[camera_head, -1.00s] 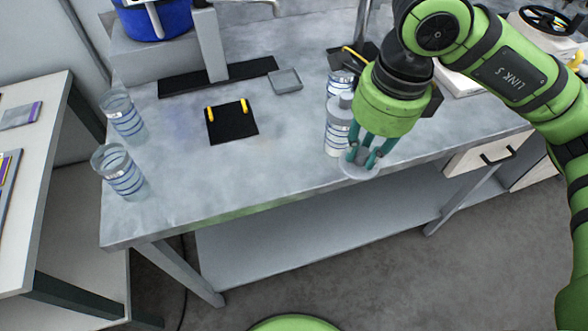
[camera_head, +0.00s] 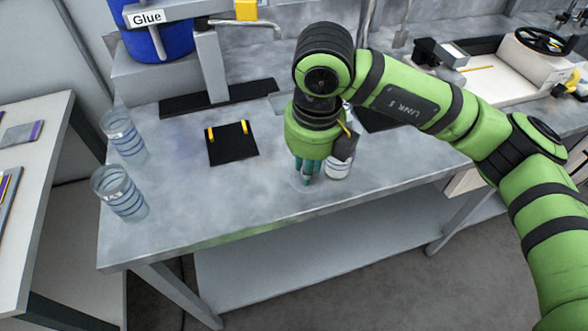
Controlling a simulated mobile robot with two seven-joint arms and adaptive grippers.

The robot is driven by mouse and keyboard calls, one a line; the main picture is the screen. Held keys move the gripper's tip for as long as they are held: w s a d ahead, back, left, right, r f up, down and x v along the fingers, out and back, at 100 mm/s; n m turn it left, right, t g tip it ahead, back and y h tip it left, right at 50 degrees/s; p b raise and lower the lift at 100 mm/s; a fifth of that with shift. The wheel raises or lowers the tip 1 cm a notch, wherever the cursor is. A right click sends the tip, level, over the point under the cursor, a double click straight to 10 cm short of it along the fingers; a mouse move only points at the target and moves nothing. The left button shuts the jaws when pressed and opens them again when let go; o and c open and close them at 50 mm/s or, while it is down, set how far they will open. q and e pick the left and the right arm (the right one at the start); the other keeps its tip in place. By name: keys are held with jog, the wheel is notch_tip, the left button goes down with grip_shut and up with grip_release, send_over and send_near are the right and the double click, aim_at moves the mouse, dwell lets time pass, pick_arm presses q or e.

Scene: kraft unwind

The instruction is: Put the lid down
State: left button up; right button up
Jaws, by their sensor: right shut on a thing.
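My right gripper (camera_head: 307,177) points down low over the front part of the grey workbench (camera_head: 225,205). It is shut on the lid (camera_head: 301,185), a pale round disc at its fingertips, hard to make out against the bench top. I cannot tell whether the lid touches the bench. A jar with blue stripes (camera_head: 339,168) stands just right of the gripper, partly hidden by it. My left gripper is not in view.
Two clear striped jars (camera_head: 122,136) (camera_head: 120,192) stand at the bench's left end. A black pad with yellow pegs (camera_head: 232,146) lies left of the gripper. Behind is a blue glue tank (camera_head: 160,38) with a spout. The bench front between the left jars and gripper is clear.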

aim_at(294, 173)
jog(key=shift+w+a+f+p, duration=0.3)
jog(key=shift+w+a+f, duration=0.65)
jog(key=shift+w+a, duration=0.2)
notch_tip(294, 173, down, 3)
jog(key=shift+f+p, duration=0.1)
jog(key=shift+p, duration=0.55)
jog(key=shift+f, duration=0.45)
jog(key=shift+f, duration=0.1)
jog(key=o, duration=0.8)
jog(key=shift+o, duration=0.2)
